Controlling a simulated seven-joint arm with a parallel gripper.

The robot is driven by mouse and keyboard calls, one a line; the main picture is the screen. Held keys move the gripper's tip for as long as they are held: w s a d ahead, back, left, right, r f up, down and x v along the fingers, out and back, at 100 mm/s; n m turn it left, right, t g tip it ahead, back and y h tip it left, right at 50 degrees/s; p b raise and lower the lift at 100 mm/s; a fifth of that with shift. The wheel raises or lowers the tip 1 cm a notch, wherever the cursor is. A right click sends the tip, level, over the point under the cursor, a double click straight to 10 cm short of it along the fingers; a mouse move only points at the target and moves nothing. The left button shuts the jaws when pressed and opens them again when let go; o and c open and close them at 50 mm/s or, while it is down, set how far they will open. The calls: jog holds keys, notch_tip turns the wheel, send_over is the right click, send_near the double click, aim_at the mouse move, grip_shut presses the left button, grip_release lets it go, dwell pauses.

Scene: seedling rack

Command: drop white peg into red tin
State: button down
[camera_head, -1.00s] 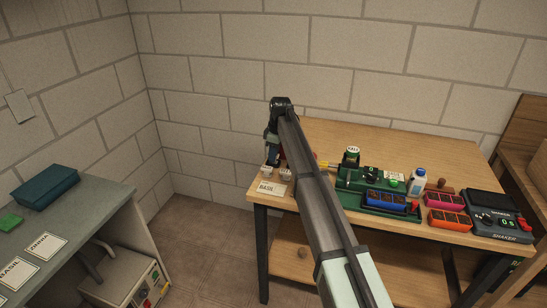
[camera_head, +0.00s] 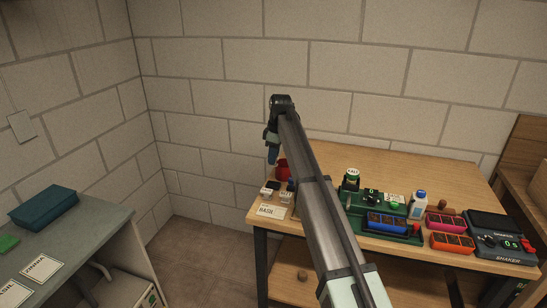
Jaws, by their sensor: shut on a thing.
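My gripper (camera_head: 272,162) hangs pointing down at the end of my arm, above the left end of the wooden table. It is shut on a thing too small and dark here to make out. The red tin (camera_head: 282,169) stands on the table just right of and behind the gripper; my arm covers part of it. I cannot make out the white peg in this view.
Small labelled pots (camera_head: 286,197) and a BASIL card (camera_head: 271,211) lie at the table's left front. A green tray (camera_head: 410,238), a blue planter block (camera_head: 387,224), a white bottle (camera_head: 418,204) and a shaker (camera_head: 497,238) stand to the right. The table's back middle is clear.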

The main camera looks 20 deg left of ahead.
jog(key=shift+w, duration=0.1)
jog(key=w+d+r, duration=0.4)
jog(key=w+r, duration=0.3)
jog(key=w, duration=0.1)
notch_tip(320, 180, down, 6)
jog(key=c, duration=0.8)
grip_release()
jog(key=shift+s, duration=0.1)
jog(key=shift+c, duration=0.2)
notch_tip(320, 180, up, 14)
jog(key=d, duration=0.1)
jog(key=shift+d+f, duration=0.15)
jog(key=shift+d, duration=0.2)
